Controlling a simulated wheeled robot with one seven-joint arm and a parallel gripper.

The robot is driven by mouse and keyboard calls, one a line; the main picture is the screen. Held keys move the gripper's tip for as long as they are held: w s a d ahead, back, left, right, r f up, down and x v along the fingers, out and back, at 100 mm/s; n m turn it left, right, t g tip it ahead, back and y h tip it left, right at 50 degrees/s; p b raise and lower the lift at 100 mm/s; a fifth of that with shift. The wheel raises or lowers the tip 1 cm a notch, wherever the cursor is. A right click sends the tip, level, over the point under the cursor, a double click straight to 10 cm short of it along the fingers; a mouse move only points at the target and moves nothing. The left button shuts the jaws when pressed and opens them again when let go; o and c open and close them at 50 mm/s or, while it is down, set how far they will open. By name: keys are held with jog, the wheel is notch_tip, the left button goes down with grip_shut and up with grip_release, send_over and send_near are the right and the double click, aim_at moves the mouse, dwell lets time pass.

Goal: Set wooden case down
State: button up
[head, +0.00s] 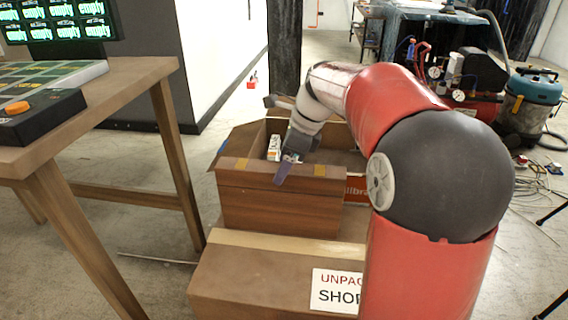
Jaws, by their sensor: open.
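A brown, wood-grained open box (270,207) with raised flaps stands on a larger closed brown box (250,275) in the middle of the head view. It may be the wooden case; no other clear candidate shows. My gripper (284,170) points down at the open box, with one finger showing against its near wall. It is open, but its second finger is hard to make out, and I cannot tell whether it touches the wall. A small white carton (274,147) shows inside the box, just left of my gripper. My arm hides the box's right part.
A wooden table (120,85) stands at the left, with a black device (40,118) bearing an orange button. A dark pillar (285,50) rises behind the box. A compressor (470,85) and a teal vacuum (533,95) stand at the back right. A sign (336,290) is on the lower box.

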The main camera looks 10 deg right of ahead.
jog(key=p+v, duration=0.2)
jog(key=v, duration=0.9)
jog(key=s+a+f+n+t+h, duration=0.1)
jog(key=s+f+n, duration=0.4)
jog(key=s+n, duration=0.6)
jog(key=s+a+f+n+t+h, duration=0.2)
jog(key=s+f+n, duration=0.4)
jog(key=s+n, duration=0.5)
jog(key=shift+s+f+t+h, duration=0.15)
jog(key=shift+s+t+h, duration=0.35)
jog(key=shift+s, duration=0.1)
jog(key=shift+a, duration=0.1)
